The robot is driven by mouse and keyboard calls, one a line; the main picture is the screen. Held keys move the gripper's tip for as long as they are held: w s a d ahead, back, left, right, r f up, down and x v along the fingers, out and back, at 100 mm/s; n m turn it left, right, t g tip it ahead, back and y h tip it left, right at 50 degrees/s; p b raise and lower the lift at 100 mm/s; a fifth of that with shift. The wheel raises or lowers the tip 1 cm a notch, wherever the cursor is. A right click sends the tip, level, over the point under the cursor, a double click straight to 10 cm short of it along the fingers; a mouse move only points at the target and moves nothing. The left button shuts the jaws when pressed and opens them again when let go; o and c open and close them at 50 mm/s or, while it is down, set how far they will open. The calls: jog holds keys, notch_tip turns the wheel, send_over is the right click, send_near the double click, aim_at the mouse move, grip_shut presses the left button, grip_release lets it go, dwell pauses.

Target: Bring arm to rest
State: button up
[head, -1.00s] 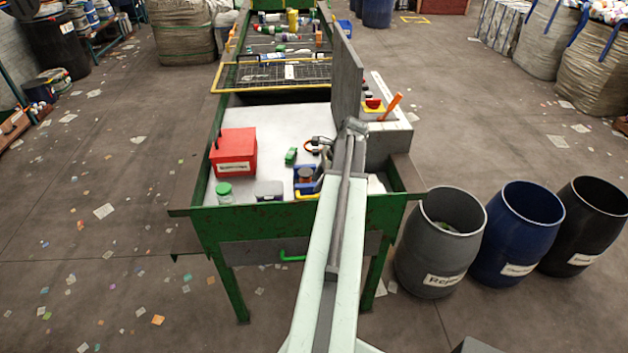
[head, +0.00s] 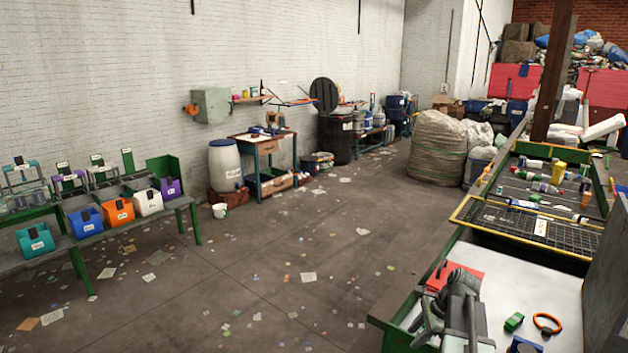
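My arm (head: 462,305) rises from the bottom edge of the head view, right of centre, in front of the green-framed sorting table (head: 400,300). Its grey upper end bends over to the left, beside the red box (head: 470,272), and partly covers it. Grey wrist parts (head: 430,315) hang left of the arm over the table's left side. The fingertips cannot be made out, so I cannot tell whether my gripper is open or shut, or whether it holds anything.
A green block (head: 514,321) and an orange ring (head: 547,323) lie on the white tabletop. Behind is the belt with bottles and a yellow-edged grille (head: 530,224). A grey panel (head: 605,290) stands at right. Coloured bins (head: 118,212) line a bench at left; the floor between has scattered scraps.

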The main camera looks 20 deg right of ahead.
jog(key=w+a+n+g, duration=0.1)
jog(key=w+a+n, duration=0.1)
jog(key=a, duration=0.6)
jog(key=w+a+n, duration=0.2)
jog(key=a+n, duration=0.1)
jog(key=a, duration=0.5)
jog(key=s+a+f+n+g+h, duration=0.1)
jog(key=s+a+n, duration=0.2)
jog(key=a+n, duration=0.5)
jog(key=s+a+n+g+h, duration=0.1)
jog(key=s+a+n+h, duration=0.1)
jog(key=a+n, duration=0.6)
jog(key=shift+s+f+n, duration=0.4)
jog(key=shift+s, duration=0.1)
jog(key=shift+d, duration=0.1)
